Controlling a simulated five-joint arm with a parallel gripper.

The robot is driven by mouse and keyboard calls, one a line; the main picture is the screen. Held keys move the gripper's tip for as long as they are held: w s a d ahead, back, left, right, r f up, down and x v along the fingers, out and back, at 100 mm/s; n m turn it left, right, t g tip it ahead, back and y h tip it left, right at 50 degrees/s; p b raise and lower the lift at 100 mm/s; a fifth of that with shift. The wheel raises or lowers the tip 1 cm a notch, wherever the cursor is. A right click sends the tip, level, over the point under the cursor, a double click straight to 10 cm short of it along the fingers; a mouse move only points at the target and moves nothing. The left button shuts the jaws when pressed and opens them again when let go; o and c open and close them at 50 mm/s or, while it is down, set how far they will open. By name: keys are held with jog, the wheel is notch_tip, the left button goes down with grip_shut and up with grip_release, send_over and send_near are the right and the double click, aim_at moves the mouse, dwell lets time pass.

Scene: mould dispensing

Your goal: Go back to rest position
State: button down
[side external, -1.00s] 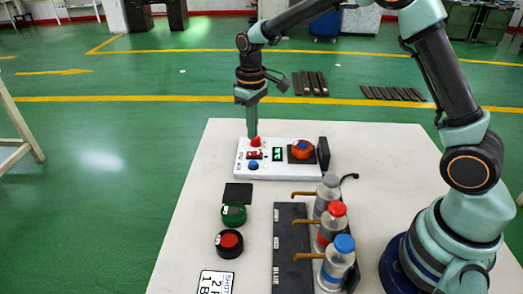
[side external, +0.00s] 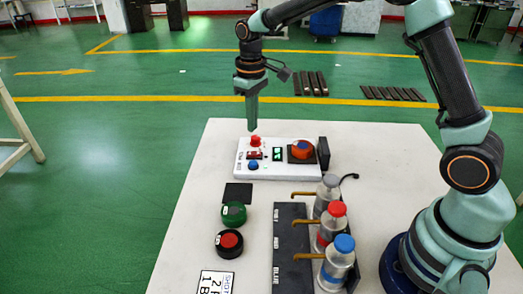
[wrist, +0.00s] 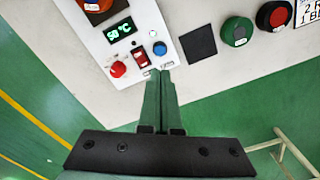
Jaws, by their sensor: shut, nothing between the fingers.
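My gripper (side external: 253,128) is shut and empty, pointing down just above the back left of the white control panel (side external: 242,166). A small gap shows between its tips and the red button (side external: 256,141). In the wrist view the closed fingers (wrist: 160,72) end near the panel's edge, beside the red rocker switch (wrist: 139,56) and the blue button (wrist: 159,48). The red button also shows there (wrist: 118,69). The panel's green display (wrist: 119,29) reads 50 °C.
Bottles with grey (side external: 330,180), red (side external: 336,208) and blue (side external: 344,243) caps stand by a black rack (side external: 291,284). Green (side external: 233,214) and black-red (side external: 229,243) round pieces lie left, near a black square (side external: 238,193).

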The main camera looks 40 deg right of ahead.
jog(key=s+d+r+m+t, duration=0.1)
jog(key=s+d+r+t, duration=0.1)
jog(key=s+r, duration=0.6)
jog(key=s+d+r+m+t, duration=0.2)
jog(key=s+t, duration=0.1)
jog(key=s, duration=0.8)
jog(key=shift+r+t, duration=0.3)
